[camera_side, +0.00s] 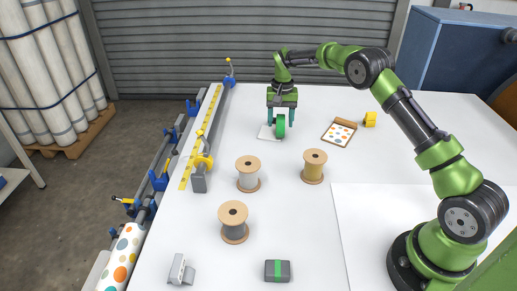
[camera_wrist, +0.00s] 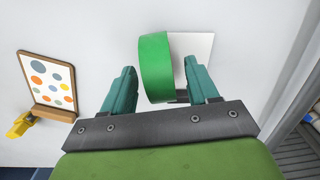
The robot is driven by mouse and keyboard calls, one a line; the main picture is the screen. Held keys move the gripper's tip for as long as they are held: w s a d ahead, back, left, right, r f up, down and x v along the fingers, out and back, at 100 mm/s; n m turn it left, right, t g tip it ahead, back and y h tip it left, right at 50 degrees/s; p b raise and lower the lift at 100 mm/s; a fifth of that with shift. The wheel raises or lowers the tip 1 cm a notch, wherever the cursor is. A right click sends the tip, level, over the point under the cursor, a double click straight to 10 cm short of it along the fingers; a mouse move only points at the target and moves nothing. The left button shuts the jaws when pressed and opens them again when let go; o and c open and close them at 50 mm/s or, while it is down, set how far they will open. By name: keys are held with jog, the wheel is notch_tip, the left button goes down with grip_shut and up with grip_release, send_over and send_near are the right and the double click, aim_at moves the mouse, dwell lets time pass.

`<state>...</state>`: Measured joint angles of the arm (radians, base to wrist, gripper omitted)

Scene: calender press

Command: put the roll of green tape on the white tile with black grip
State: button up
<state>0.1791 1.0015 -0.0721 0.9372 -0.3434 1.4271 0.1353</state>
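The roll of green tape (camera_side: 281,126) stands on its edge below my gripper in the side view. I cannot tell whether the tape rests on the tile. My gripper (camera_side: 281,117) is open, fingers pointing down; its fingers (camera_wrist: 160,80) straddle the tape.
Wooden spools (camera_side: 248,173), (camera_side: 314,166), (camera_side: 233,222) stand in front. A roller rail (camera_side: 205,135) runs along the left edge.

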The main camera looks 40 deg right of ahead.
jog(key=shift+r, duration=0.1)
jog(key=s+a+r+n+t, duration=0.1)
jog(key=s+a+r, duration=0.1)
jog(key=r, duration=0.8)
jog(key=s+a+r+t, duration=0.1)
jog(key=s+r, duration=0.1)
jog(key=r, duration=0.8)
jog(key=s+a+r+n+t+y, duration=0.1)
jog(key=s+a+r, duration=0.15)
jog(key=s, duration=0.35)
jog(key=s+a+r+n+t, duration=0.1)
jog(key=s+a, duration=0.3)
jog(key=s, duration=0.3)
jog(key=s+a+r+n+t+y, duration=0.1)
jog(key=s+a+r, duration=0.15)
jog(key=s, duration=0.35)
jog(key=s+a+f+n+t, duration=0.1)
jog(key=s+a+f+t, duration=0.1)
jog(key=s+f, duration=0.4)
jog(key=s+a, duration=0.1)
jog(key=s, duration=0.2)
jog(key=shift+s+a+f, duration=0.15)
jog(key=shift+s+a, duration=0.05)
jog(key=shift+s, duration=0.1)
